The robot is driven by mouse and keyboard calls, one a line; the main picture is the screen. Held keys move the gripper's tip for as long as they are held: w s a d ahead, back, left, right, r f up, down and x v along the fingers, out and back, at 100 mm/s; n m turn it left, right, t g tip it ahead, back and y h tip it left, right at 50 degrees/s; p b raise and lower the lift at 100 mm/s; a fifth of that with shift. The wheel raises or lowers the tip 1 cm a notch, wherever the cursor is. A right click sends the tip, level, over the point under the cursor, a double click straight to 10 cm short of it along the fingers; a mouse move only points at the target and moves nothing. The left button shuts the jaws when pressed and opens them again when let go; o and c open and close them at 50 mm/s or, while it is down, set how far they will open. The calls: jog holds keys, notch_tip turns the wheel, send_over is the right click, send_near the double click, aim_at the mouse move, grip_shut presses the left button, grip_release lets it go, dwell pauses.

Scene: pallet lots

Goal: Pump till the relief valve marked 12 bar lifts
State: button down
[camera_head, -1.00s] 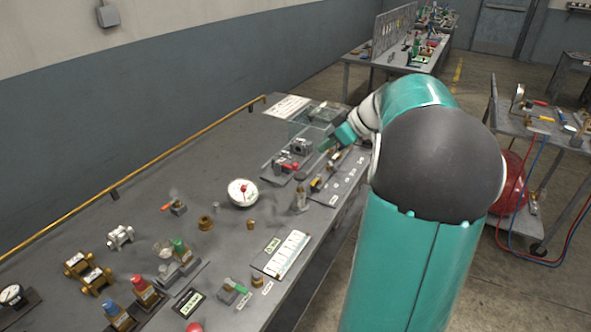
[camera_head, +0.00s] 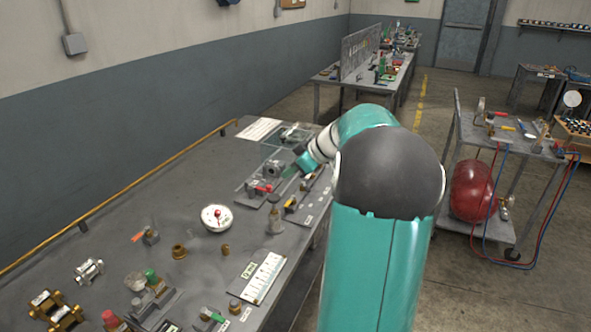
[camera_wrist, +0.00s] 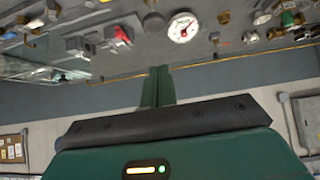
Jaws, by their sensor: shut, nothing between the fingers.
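A grey fitting block with a red handle (camera_head: 262,187) stands on the far half of the bench; it also shows at the top of the wrist view (camera_wrist: 122,35). A white round gauge with a red needle (camera_head: 216,217) lies nearer; it shows in the wrist view too (camera_wrist: 183,27). Several brass and steel fittings stand around, including an upright one (camera_head: 274,215). I cannot read a 12 bar mark on any, nor tell which part is the pump. My gripper (camera_head: 288,171) is shut and empty, above the far end of the bench near the grey block; its fingers show in the wrist view (camera_wrist: 160,82).
The grey bench (camera_head: 130,225) has a yellow rail (camera_head: 120,195) along the wall. A chart (camera_head: 263,277) and coloured valves lie nearer. Right, a cart (camera_head: 510,145) carries tools, a red tank (camera_head: 470,190) and hoses. A clear panel (camera_head: 280,146) stands beyond the grey block.

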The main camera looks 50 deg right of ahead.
aim_at(270, 196)
jog(key=x, duration=0.5)
jog(key=shift+w+a+f, duration=0.1)
jog(key=shift+w+f, duration=0.05)
jog(key=shift+f, duration=0.05)
notch_tip(270, 196, down, 3)
jog(key=shift+f, duration=0.55)
jog(key=shift+w, duration=0.1)
jog(key=shift+f, duration=1.9)
